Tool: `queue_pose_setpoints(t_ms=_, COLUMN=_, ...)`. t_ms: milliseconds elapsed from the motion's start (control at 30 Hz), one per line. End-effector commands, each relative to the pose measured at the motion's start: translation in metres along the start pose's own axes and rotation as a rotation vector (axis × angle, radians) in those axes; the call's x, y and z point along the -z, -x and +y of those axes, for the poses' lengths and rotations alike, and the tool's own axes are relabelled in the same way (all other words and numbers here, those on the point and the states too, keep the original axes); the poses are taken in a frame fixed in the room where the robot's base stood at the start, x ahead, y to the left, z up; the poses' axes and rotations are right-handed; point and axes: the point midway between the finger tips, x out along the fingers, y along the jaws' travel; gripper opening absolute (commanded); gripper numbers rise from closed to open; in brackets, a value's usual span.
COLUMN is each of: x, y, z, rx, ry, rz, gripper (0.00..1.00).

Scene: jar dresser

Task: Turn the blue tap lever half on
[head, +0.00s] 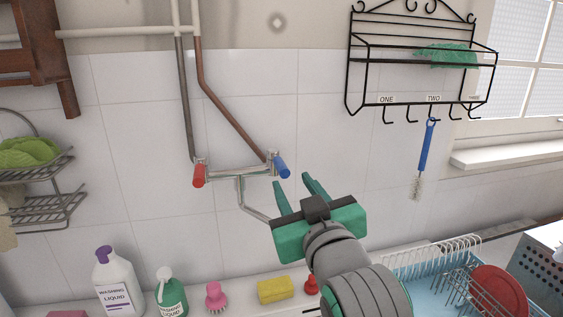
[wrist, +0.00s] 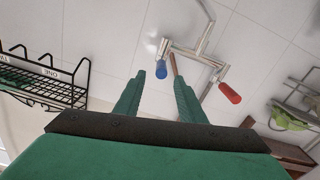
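The blue tap lever (head: 281,166) is on the right end of the wall-mounted tap, angled down and to the right. It also shows in the wrist view (wrist: 161,70), between the lines of the two fingers and beyond their tips. The red lever (head: 199,175) is on the left end of the tap and hangs down; the wrist view shows it too (wrist: 230,93). My gripper (head: 296,185) is open and empty. In the head view its fingers point up, just below and right of the blue lever. I cannot tell whether either finger touches the lever.
The tap's spout (head: 252,208) bends down close to my gripper's left side. A black wire rack (head: 421,102) with hooks and a blue brush (head: 427,146) hangs at right. Below are bottles, a yellow sponge (head: 275,289) and a dish rack (head: 430,262). The tiled wall is behind.

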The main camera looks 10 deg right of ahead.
Motion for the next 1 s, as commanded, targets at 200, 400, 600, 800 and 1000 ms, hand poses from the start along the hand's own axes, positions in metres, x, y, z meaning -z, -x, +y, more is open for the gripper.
queue_pose_setpoints(t_ms=200, x=0.0, y=-0.031, z=-0.004, rx=0.008, ry=-0.002, rz=-0.002, gripper=0.36)
queue_pose_setpoints(t_ms=400, x=0.0, y=-0.067, z=-0.001, rx=0.001, ry=-0.001, rz=-0.002, gripper=0.36)
queue_pose_setpoints(t_ms=600, x=0.0, y=-0.092, z=0.0, rx=-0.001, ry=-0.001, rz=-0.001, gripper=0.36)
queue_pose_setpoints(t_ms=800, x=0.0, y=-0.103, z=0.001, rx=-0.003, ry=0.0, rz=0.0, gripper=0.36)
queue_pose_setpoints(t_ms=1000, x=0.0, y=-0.104, z=0.001, rx=-0.003, ry=0.0, rz=0.001, gripper=0.36)
